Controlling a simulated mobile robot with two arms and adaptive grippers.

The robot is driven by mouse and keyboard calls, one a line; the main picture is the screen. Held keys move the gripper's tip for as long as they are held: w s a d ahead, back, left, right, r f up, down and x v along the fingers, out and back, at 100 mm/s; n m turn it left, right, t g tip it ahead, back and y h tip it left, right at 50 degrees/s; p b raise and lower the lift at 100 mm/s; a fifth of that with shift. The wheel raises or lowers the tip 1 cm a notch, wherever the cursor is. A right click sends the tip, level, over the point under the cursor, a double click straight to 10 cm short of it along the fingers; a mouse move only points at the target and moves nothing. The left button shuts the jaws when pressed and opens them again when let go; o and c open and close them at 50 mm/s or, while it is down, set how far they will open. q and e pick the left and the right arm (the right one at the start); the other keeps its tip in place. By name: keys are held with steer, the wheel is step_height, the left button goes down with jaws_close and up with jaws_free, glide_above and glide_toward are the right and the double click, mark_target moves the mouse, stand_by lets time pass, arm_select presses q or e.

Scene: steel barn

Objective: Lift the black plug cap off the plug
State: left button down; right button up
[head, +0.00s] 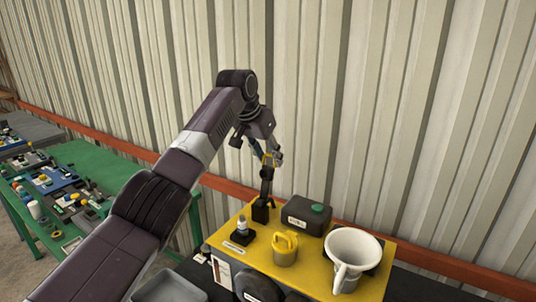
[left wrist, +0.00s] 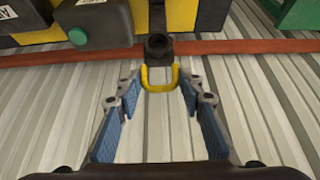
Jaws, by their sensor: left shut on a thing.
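My left gripper (head: 270,160) is above the back left of the yellow board (head: 334,267). Its blue-padded fingers (left wrist: 158,95) stand apart on either side of a yellow loop (left wrist: 158,86) in the left wrist view. The loop joins the dark round end of the black plug cap (left wrist: 158,46). In the head view the black plug cap (head: 267,184) is an upright stem under the fingers, running down to a black block (head: 261,213). I see no gap between stem and block. The plug itself is hidden. My right gripper is not in view.
A green table (head: 95,155) is at left; the corrugated wall is behind.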

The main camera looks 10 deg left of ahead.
arm_select(q)
steer(key=shift+w+d+r, duration=0.1)
steer(key=shift+w+r, duration=0.1)
steer(key=shift+r, duration=0.25)
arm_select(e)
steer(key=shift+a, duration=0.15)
arm_select(q)
steer(key=c, duration=1.7)
jaws_free()
steer(key=shift+o, duration=0.9)
steer(key=shift+w+d+f, duration=0.15)
steer(key=shift+w+f, duration=0.1)
steer(key=v, duration=1.1)
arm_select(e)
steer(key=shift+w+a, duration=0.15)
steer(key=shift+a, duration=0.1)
arm_select(q)
steer(key=shift+w, duration=0.15)
